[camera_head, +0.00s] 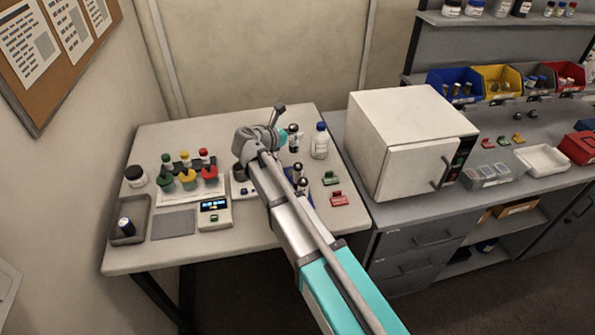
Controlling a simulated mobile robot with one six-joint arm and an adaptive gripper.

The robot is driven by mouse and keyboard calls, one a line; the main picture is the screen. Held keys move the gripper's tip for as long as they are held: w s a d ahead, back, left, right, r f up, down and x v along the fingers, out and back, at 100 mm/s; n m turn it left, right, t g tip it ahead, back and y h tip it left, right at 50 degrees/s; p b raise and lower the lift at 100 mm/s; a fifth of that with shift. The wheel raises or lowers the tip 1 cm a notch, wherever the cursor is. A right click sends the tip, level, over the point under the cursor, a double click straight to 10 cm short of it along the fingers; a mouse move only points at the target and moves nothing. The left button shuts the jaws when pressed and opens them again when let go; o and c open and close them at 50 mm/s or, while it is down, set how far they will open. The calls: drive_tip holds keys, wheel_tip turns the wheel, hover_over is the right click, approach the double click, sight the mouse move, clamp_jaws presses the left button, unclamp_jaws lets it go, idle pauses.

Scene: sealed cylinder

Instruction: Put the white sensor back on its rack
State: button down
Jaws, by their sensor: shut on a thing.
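My gripper (240,173) is a small dark shape just below my wrist, over the middle of the left table. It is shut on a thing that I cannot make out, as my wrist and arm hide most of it. A low white block with dark blue spots (243,190) lies just under the gripper and is partly covered by my arm. I cannot tell whether it is the rack. I cannot pick out the white sensor with certainty.
Left of the gripper stand green, yellow and red capped flasks (187,180), a lit scale (214,212), a grey mat (173,224) and a tray (130,236) holding a dark cylinder. To the right are a blue-capped bottle (320,141), a green clip (331,178) and a red clip (339,199).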

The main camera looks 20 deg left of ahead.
sight(290, 149)
drive_tip(key=shift+f+b, duration=2.75)
drive_tip(key=shift+f, duration=0.2)
drive_tip(key=shift+f+b, duration=1.9)
drive_tip(key=shift+f, duration=0.1)
drive_tip(key=c, duration=0.6)
unclamp_jaws()
drive_tip(key=shift+r, duration=0.2)
